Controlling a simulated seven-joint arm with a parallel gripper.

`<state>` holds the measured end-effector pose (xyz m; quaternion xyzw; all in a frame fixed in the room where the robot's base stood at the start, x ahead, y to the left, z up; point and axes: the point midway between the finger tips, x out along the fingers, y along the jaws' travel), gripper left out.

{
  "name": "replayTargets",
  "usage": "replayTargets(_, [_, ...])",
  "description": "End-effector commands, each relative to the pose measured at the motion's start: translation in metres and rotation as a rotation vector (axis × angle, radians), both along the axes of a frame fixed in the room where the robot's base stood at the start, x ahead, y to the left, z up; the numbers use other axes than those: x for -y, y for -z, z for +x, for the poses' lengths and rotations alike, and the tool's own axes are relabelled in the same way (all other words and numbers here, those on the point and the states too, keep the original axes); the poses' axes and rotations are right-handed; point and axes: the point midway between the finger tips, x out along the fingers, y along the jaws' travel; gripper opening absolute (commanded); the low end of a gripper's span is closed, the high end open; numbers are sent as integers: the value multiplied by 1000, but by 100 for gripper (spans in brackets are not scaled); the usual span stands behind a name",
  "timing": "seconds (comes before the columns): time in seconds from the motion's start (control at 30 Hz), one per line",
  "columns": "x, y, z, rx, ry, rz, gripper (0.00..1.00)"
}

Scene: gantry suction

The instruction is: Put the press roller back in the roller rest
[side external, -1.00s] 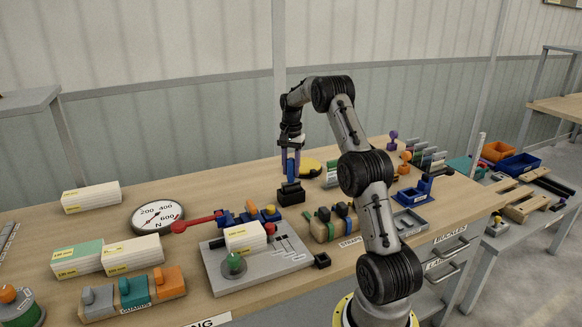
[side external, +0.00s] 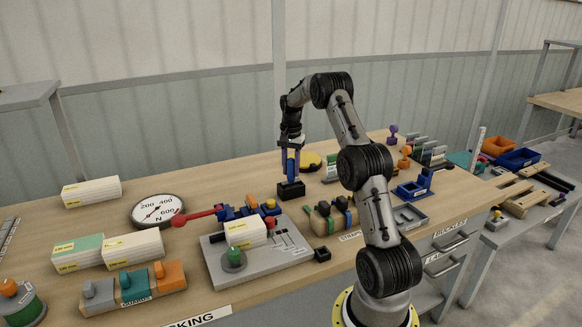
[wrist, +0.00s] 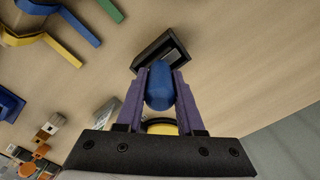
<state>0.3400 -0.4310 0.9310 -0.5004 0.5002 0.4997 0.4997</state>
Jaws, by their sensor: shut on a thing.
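My gripper (side external: 290,172) is shut on the blue handle of the press roller (wrist: 159,85), which sits between the two purple fingers in the wrist view. In the side view the blue handle (side external: 291,167) hangs about upright. Directly below it is a small black open box, which looks like the roller rest (side external: 291,191). In the wrist view the black box (wrist: 147,62) lies just beyond the fingertips, turned at an angle, with part of its opening showing. The roller's lower end is hidden, so I cannot tell whether it is inside the rest.
A yellow disc (side external: 310,160) stands close behind my gripper. A block with several straps (side external: 330,220) and a blue stand (side external: 411,190) are to the right. Bare wood lies left of the rest.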

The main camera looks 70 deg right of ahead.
Motion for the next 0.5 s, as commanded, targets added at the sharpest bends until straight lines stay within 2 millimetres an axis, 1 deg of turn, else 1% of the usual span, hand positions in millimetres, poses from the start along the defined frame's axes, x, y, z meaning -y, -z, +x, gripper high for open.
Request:
replayTargets(0.3, [0,7,0,0,0,0,0])
replayTargets(0.33, [0,7,0,1,0,-1,40])
replayTargets(0.47, [0,7,0,1,0,-1,64])
replayTargets(0.5, [0,7,0,1,0,-1,71])
